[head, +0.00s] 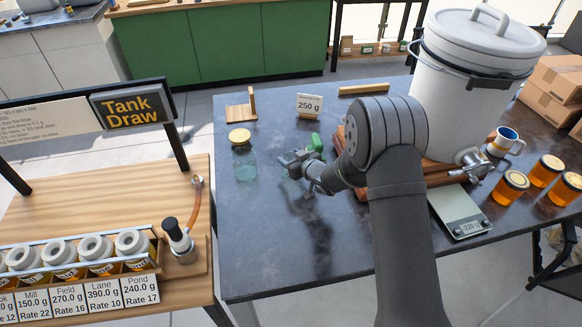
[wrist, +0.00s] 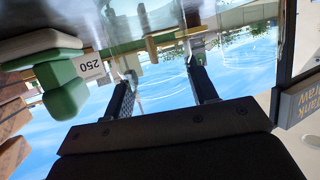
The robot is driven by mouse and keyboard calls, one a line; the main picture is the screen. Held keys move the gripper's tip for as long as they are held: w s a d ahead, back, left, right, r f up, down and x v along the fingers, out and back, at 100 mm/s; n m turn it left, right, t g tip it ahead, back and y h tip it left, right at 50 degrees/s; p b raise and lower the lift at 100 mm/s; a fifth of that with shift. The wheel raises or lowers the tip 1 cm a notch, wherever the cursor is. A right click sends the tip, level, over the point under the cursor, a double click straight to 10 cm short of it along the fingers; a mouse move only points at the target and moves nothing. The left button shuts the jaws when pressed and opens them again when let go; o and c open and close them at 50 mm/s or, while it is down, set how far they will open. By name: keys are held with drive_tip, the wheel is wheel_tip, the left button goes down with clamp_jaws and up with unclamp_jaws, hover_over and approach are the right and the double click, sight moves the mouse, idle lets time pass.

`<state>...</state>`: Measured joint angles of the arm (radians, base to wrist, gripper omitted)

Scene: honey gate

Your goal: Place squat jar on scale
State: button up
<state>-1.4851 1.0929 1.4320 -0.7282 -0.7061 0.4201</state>
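A clear, bluish glass jar (head: 292,173) shows at the gripper's fingertips on the dark table, partly hidden by them; I take it for the squat jar. My gripper (head: 289,160) is low over the table, its fingers apart. In the wrist view the gripper (wrist: 162,88) has faint curved glass edges between its fingers; I cannot tell whether they press on the jar.
A large white bucket (head: 465,90) with a metal tap stands on wooden boards, close to the scale. A mug (head: 505,141) and amber jars (head: 546,170) are right of it. A "250 g" card (head: 309,104) and green block (head: 315,142) are behind my gripper. The front-left tabletop is clear.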

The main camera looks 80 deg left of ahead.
drive_tip(key=shift+f, duration=0.1)
drive_tip(key=shift+c, duration=1.1)
